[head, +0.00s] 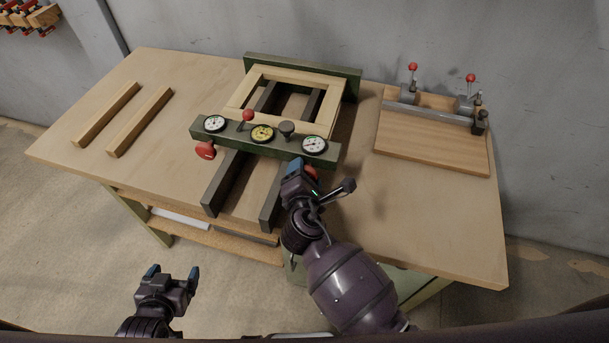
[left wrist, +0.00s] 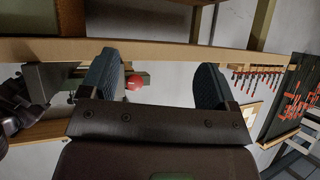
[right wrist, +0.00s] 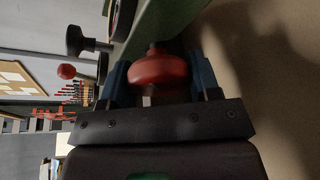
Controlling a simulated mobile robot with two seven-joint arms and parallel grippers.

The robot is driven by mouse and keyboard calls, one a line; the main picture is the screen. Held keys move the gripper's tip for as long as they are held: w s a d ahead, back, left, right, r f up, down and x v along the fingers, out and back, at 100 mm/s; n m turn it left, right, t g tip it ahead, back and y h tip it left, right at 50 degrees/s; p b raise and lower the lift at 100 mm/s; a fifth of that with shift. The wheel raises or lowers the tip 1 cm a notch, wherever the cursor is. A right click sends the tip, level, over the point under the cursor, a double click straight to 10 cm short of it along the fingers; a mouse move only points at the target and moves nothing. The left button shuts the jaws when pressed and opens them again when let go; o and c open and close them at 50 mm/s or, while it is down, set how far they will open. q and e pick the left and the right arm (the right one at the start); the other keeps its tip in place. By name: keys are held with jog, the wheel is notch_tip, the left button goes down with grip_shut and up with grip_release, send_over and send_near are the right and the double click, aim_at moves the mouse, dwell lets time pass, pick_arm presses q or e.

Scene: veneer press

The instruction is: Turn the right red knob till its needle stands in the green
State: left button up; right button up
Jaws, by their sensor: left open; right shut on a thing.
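The left red knob (head: 205,149), left white gauge (head: 214,123), yellow middle gauge (head: 262,134), red-balled lever (head: 248,116) and black knob (head: 287,129) are on the press. A wooden frame (head: 240,104) lies behind the beam. Two wood strips (head: 140,122) lie left; a clamp board (head: 430,145) lies right.

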jog(key=m+b, duration=0.2)
jog(key=b, duration=0.1)
jog(key=shift+f+t+y, duration=0.25)
jog(key=shift+t+y, duration=0.15)
jog(key=shift+m+b, duration=0.7)
jog(key=shift+b, duration=0.05)
jog(key=shift+r+m+t+y+b, duration=0.35)
jog(key=shift+m+b, duration=0.35)
jog(key=shift+b, duration=0.25)
jog(key=shift+f, duration=0.1)
jog(key=o, duration=0.9)
